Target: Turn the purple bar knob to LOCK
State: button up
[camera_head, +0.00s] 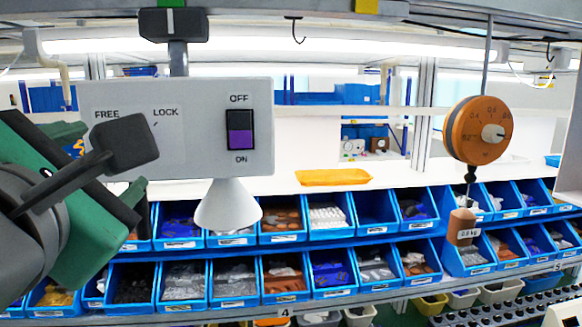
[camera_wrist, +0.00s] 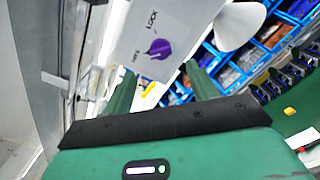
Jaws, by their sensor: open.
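The purple bar knob (camera_wrist: 158,49) is on a white panel in the wrist view, between the printed words FREE (camera_wrist: 135,55) and LOCK (camera_wrist: 152,20). Its narrow end appears to point towards FREE. In the head view my arm hides the knob; the white panel (camera_head: 196,152) shows FREE (camera_head: 107,114) and LOCK (camera_head: 166,112). My gripper (camera_wrist: 162,85) is open and empty, its two green fingers apart. In the wrist view the knob appears beyond the fingers, roughly in line with the gap, and no contact is visible.
A black and purple rocker switch (camera_head: 240,130) marked OFF and ON is on the panel's right. A white cone (camera_head: 228,205) is below it. An orange dial scale (camera_head: 477,130) with a weight hangs at right. Blue bins (camera_head: 375,212) fill the shelves behind.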

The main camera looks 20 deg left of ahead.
jog(key=p+x, duration=0.2)
jog(key=x, duration=0.6)
jog(key=shift+s+a, duration=0.15)
jog(key=shift+s, duration=0.05)
jog(key=shift+f, duration=0.1)
jog(key=c, duration=1)
